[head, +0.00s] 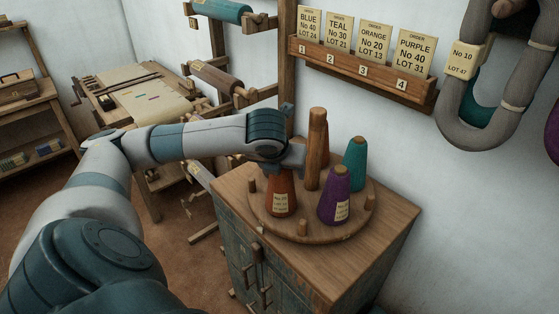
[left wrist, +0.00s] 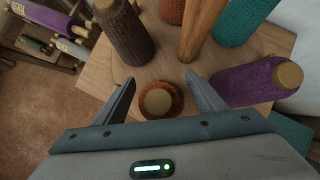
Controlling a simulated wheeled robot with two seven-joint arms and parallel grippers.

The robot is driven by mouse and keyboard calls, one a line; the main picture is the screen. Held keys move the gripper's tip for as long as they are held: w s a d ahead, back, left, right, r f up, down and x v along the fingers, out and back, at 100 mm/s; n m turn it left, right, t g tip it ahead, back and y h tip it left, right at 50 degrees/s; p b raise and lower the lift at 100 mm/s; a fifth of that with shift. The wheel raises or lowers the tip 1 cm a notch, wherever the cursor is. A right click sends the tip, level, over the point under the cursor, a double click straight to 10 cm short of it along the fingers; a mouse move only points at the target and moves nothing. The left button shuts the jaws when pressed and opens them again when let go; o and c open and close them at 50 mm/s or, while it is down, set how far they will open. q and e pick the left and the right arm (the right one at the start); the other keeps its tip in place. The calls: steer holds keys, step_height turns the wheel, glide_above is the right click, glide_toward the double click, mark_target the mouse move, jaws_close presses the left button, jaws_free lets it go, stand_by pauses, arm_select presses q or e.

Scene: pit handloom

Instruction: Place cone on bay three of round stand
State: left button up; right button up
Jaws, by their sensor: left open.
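The round stand (head: 290,230) is a wooden disc with short pegs and a tall centre post (head: 317,150). A rust-orange cone (head: 280,197) with a paper label stands upright at its left front. A purple cone (head: 338,195) and a teal cone (head: 356,163) stand on the right side. My left gripper (head: 284,168) is at the top of the rust-orange cone. In the left wrist view its fingers (left wrist: 163,88) are apart, one each side of that cone's top (left wrist: 158,102), with gaps visible. My right gripper is not in view.
The left wrist view also shows a brown cone (left wrist: 122,35) and another orange-red cone (left wrist: 172,10). The stand sits on a wooden cabinet (head: 395,215). A card rack (head: 365,75) with numbered slots 1 to 4 hangs behind. Hanks hang at upper right.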

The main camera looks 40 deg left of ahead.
mark_target(278, 189)
arm_select(q)
steer(key=b+v, duration=0.2)
steer(key=v, duration=0.9)
steer(key=shift+s+r, duration=0.15)
steer(key=shift+r, duration=0.05)
steer(key=shift+d, duration=0.15)
